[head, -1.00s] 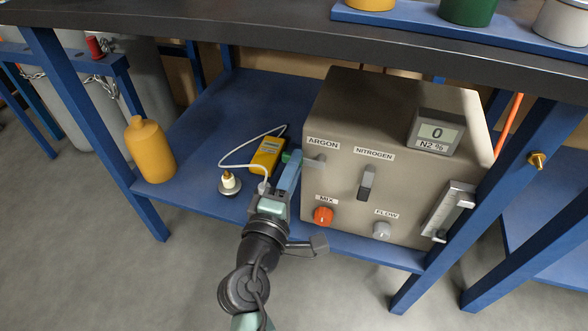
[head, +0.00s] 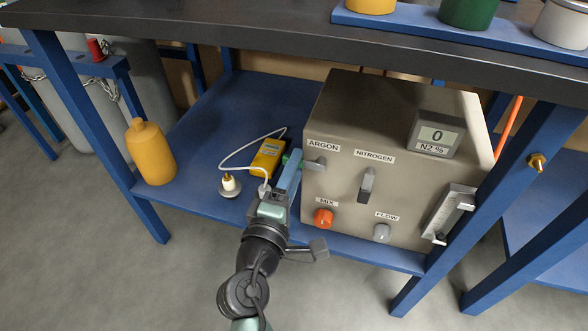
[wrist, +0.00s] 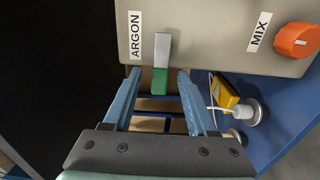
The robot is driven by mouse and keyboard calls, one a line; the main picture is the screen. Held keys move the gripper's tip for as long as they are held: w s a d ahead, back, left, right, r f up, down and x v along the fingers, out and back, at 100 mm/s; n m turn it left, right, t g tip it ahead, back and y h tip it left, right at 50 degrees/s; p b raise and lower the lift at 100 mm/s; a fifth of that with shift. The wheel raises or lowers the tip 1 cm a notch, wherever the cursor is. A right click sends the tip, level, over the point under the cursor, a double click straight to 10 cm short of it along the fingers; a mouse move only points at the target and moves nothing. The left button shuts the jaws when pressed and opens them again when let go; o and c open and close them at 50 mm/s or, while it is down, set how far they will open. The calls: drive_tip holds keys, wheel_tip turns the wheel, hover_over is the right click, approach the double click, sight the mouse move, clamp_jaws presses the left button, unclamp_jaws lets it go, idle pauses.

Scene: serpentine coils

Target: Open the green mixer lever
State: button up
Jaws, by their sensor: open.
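The green-tipped lever (wrist: 160,80) is on the mixer's beige front, by the ARGON label. Its root is grey, and its green end points away from the MIX knob's side of the label text. In the head view its grey part (head: 316,163) shows, with the green end partly behind my finger. My gripper (wrist: 158,73) is open, its two blue fingers on either side of the lever's green end, with gaps showing on both sides. In the head view my gripper (head: 293,155) is at the box's left front edge.
The mixer box (head: 400,110) also bears a NITROGEN lever (head: 367,185), an orange MIX knob (head: 323,217) and a FLOW knob (head: 382,232). A yellow meter (head: 268,155) with a white cable lies left of it. A yellow bottle (head: 150,155) stands at the shelf's left. The tabletop (head: 200,22) overhangs.

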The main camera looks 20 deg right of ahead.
drive_tip(key=p+v, duration=0.3)
drive_tip(key=v, duration=0.9)
drive_tip(key=shift+s+a, duration=0.2)
drive_tip(key=shift+s, duration=0.1)
